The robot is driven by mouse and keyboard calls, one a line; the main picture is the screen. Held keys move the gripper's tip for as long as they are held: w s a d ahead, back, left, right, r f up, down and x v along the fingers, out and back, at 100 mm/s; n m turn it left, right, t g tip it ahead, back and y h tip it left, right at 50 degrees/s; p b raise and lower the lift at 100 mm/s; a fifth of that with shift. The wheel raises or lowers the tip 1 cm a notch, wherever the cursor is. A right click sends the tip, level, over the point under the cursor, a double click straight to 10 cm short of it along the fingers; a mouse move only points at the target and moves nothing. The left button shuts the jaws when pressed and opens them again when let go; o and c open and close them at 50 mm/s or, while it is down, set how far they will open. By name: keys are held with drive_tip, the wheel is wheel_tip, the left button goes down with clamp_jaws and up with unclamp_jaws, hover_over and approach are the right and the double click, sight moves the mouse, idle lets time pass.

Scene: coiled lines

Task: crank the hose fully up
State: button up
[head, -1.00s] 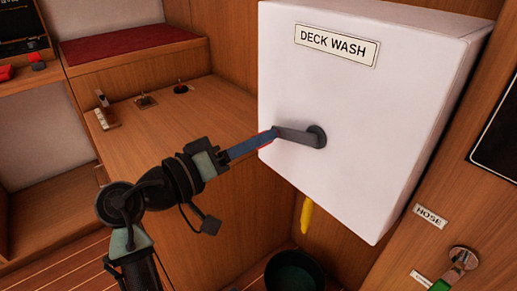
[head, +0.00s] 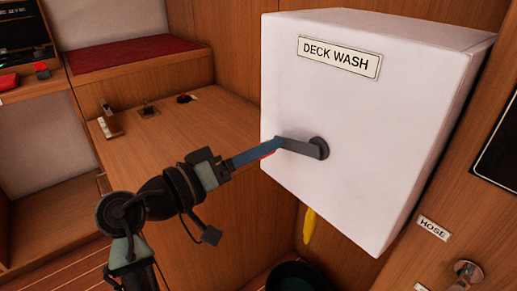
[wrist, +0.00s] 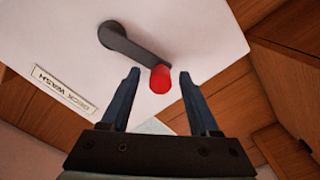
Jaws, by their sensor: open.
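The white deck wash box (head: 350,165) hangs on the wooden wall, with its label (head: 339,57) near the top. A dark crank arm (head: 300,148) runs left from its hub on the front face; it also shows in the wrist view (wrist: 132,46). The crank's red knob (wrist: 160,79) stands at the arm's end, between and just beyond my fingertips. My gripper (wrist: 159,75) is open, one blue finger on each side of the knob, not closed on it. A yellow hose end (head: 309,225) hangs below the box. The rest of the hose is hidden.
A dark bucket (head: 292,276) stands on the floor below the box. A HOSE label (head: 433,228) and a metal fitting (head: 468,272) are on the right panel. A wooden counter (head: 165,150) with small fittings lies behind my arm.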

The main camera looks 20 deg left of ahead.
drive_tip(key=p+v, duration=0.2)
drive_tip(key=v, duration=1.1)
drive_tip(key=shift+w, duration=0.1)
